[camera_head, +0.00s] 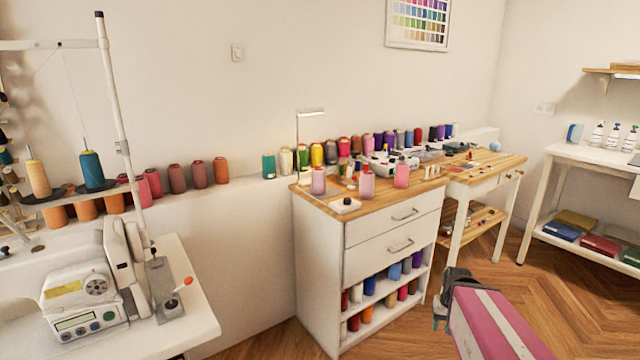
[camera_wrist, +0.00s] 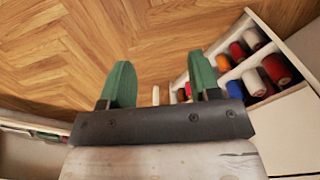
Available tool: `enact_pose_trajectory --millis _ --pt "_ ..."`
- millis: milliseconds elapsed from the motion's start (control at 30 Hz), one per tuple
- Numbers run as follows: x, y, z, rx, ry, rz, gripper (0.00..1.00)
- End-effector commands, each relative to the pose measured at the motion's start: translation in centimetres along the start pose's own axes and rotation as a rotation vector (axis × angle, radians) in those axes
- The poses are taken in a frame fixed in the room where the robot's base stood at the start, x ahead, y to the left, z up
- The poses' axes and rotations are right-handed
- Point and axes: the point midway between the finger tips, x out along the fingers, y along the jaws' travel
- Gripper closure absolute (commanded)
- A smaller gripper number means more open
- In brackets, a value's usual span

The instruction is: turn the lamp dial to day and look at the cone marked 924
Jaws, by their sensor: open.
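A slim lamp (camera_head: 298,140) with a lit bar at its top stands at the left end of the wooden-topped cabinet (camera_head: 334,232). A small white box (camera_head: 345,205) with a dark spot on top lies at the cabinet's front left corner; I cannot tell whether it is the lamp dial. Three pinkish cones, one of them here (camera_head: 366,184), stand on the cabinet top; no number is readable on any cone. My gripper (camera_head: 440,312) is in front of the cabinet, low and to the right. In the wrist view its green fingers (camera_wrist: 160,85) are apart with nothing between them, above the floor.
A sewing machine (camera_head: 85,295) on a white table fills the lower left. Coloured cones line the wall ledge, and several more fill the cabinet's open shelves (camera_head: 385,285). A wooden table (camera_head: 490,165) stands behind right, a white shelf unit (camera_head: 590,158) far right. Floor (camera_head: 560,300) at right is clear.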

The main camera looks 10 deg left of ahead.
Motion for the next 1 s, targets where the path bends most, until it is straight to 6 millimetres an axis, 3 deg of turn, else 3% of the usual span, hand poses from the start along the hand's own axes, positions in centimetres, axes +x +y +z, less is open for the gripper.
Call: enact_pose_trajectory --millis 167,467,700,1000 --pt "-1.2 -1.6 -3.2 -0.066 0.004 0.000 0.43" --pt "-8.2 -9.4 -13.4 -0.340 0.003 -0.001 0.43" --pt "-16.1 -17.4 -20.0 -0.569 0.002 -0.001 0.43" --pt "-28.3 -28.4 -25.4 -0.852 0.001 -0.002 0.43"
